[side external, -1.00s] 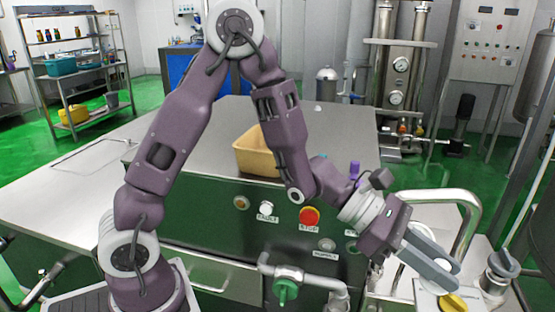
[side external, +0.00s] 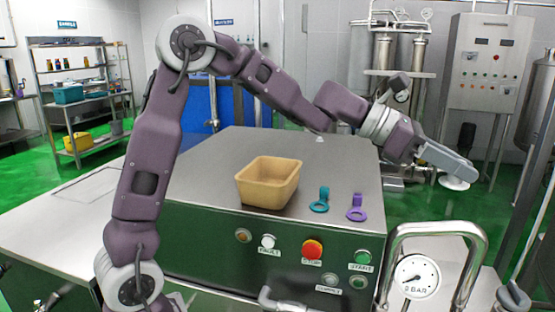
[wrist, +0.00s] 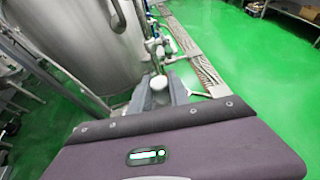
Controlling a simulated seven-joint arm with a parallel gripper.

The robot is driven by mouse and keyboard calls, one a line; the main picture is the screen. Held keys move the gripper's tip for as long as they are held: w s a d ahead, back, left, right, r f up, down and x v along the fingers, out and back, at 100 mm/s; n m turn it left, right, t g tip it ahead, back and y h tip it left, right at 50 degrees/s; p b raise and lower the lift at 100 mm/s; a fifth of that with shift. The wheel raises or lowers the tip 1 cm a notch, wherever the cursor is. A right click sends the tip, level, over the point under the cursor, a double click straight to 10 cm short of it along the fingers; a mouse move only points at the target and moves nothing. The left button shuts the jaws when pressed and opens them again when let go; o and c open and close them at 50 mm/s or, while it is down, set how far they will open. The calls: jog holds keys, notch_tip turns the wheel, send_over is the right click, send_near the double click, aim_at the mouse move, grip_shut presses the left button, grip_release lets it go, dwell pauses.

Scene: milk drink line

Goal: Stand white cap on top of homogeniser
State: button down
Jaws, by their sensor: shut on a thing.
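The white cap (side external: 455,184) is a small round disc held at the fingertips of my gripper (side external: 448,163). The gripper is shut on it, high in the air to the right of the homogeniser. In the wrist view the white cap (wrist: 160,82) shows pale between the grey fingers. The homogeniser (side external: 335,165) is the large machine with a flat steel top and a green front with buttons. Its top lies to the left of the gripper, and the cap is clear of it.
On the steel top are a tan bin (side external: 268,185), a teal ringed piece (side external: 320,202), a purple ringed piece (side external: 356,209) and a tiny pale cone (side external: 319,139). A pressure gauge (side external: 416,277) and bent pipe (side external: 440,230) stand at front right.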

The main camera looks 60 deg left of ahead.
jog(key=w+a+n+t+y, duration=0.1)
jog(key=w+a+n, duration=0.1)
jog(key=w+a, duration=0.35)
jog(key=w+a+n+t+y, duration=0.1)
jog(key=w+a+y, duration=0.15)
jog(key=a, duration=0.65)
jog(key=n+t+y, duration=0.2)
jog(key=n+y, duration=0.1)
send_over(362, 183)
jog(key=f, duration=0.2)
jog(key=shift+h, duration=0.25)
notch_tip(362, 183, down, 14)
jog(key=shift+f, duration=0.25)
jog(key=shift+f, duration=0.15)
jog(key=c, duration=1.2)
grip_release()
jog(key=shift+c, duration=0.2)
